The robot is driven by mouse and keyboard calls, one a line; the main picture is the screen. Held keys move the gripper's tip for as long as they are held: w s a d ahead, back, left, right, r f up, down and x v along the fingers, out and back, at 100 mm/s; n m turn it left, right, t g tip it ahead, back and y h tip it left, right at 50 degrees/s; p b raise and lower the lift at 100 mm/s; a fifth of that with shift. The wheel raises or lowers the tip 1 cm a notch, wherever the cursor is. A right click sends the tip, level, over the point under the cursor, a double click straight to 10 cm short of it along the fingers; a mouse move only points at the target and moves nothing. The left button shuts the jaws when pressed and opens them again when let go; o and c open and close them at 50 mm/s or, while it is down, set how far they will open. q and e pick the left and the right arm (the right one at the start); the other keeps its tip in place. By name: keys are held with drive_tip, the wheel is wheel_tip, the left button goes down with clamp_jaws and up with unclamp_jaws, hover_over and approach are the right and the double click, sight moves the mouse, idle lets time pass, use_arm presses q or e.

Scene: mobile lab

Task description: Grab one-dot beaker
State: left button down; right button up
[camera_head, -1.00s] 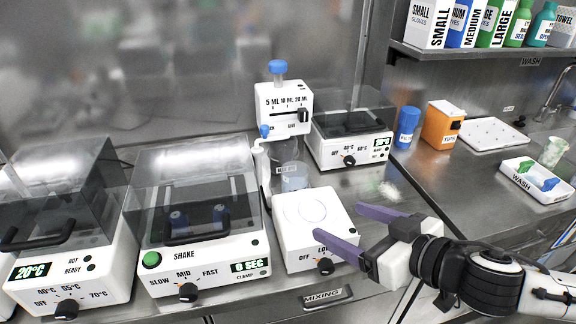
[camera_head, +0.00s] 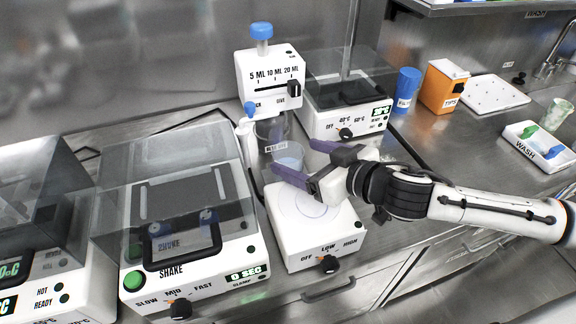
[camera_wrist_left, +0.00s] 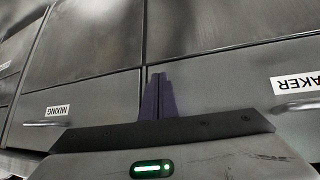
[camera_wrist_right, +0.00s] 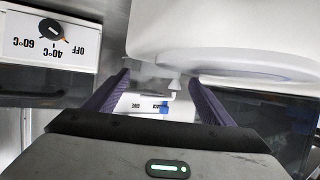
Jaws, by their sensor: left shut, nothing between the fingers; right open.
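In the right wrist view the open fingers (camera_wrist_right: 157,98) frame the dispenser's small spout; the beaker is not clear there. My left gripper (camera_wrist_left: 157,78) is shut and empty in front of cabinet drawers.
The white dispenser (camera_head: 268,78) rises behind the beaker. The stirring plate (camera_head: 310,222) is in front, the shaker (camera_head: 180,225) left, and a lidded heater (camera_head: 345,118) right. A blue container (camera_head: 406,88) and an orange box (camera_head: 442,86) stand farther right.

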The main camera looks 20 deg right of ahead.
drive_tip(key=shift+x, duration=1.45)
drive_tip(key=shift+r, duration=0.1)
drive_tip(key=c, duration=1.5)
